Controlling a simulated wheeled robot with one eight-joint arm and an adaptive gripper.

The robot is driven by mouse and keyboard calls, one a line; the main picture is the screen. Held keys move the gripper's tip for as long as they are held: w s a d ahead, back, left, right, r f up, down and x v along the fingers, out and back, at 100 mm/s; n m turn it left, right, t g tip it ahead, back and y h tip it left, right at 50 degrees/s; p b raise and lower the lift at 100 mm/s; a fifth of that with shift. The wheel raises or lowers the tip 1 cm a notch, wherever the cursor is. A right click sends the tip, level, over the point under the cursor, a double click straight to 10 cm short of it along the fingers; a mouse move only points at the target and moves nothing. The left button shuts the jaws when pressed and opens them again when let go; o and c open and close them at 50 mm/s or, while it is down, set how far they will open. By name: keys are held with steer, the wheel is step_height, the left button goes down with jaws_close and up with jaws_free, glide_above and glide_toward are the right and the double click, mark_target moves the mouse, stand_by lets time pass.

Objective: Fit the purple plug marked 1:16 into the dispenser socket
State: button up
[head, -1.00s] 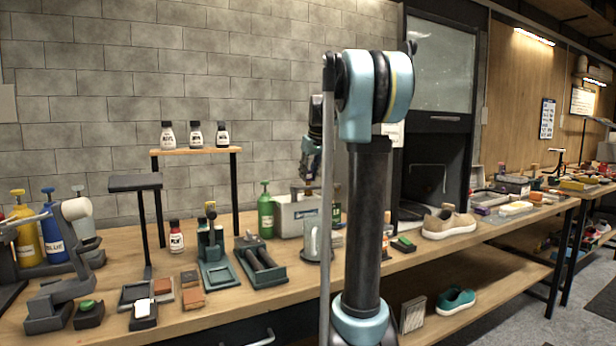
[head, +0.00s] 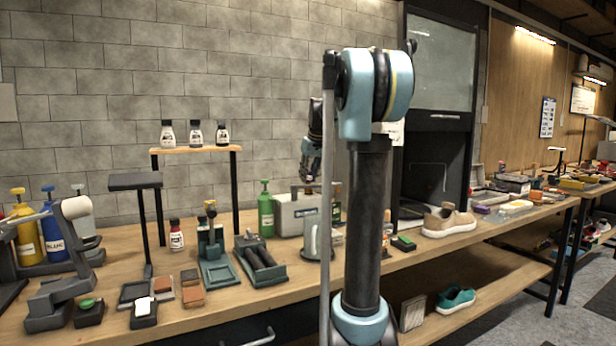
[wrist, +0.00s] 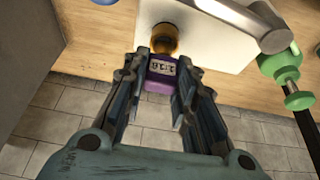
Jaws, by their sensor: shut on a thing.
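The purple plug (wrist: 161,75), with a pale label whose print is blurred, sits between the fingertips of my gripper (wrist: 163,70) in the wrist view. My gripper is shut on it. An amber, round-topped part (wrist: 163,38) shows just beyond the plug; I cannot tell whether they touch. Beneath them is a pale flat surface (wrist: 205,40), possibly the dispenser's top. In the head view my gripper (head: 309,175) hangs above a pale grey box (head: 288,214), probably the dispenser, partly hidden behind my arm. The socket is not clearly visible.
A green pump bottle (head: 266,210) stands left of the box and also shows in the wrist view (wrist: 283,68). A shelf with small bottles (head: 195,150) rises behind on the left.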

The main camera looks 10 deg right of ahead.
steer(key=shift+f, duration=0.95)
steer(key=o, duration=1.1)
steer(key=shift+c, duration=0.2)
steer(key=shift+r, duration=0.1)
steer(key=v, duration=1.1)
steer(key=shift+s+r, duration=0.2)
steer(key=shift+r, duration=0.1)
steer(key=shift+d, duration=0.1)
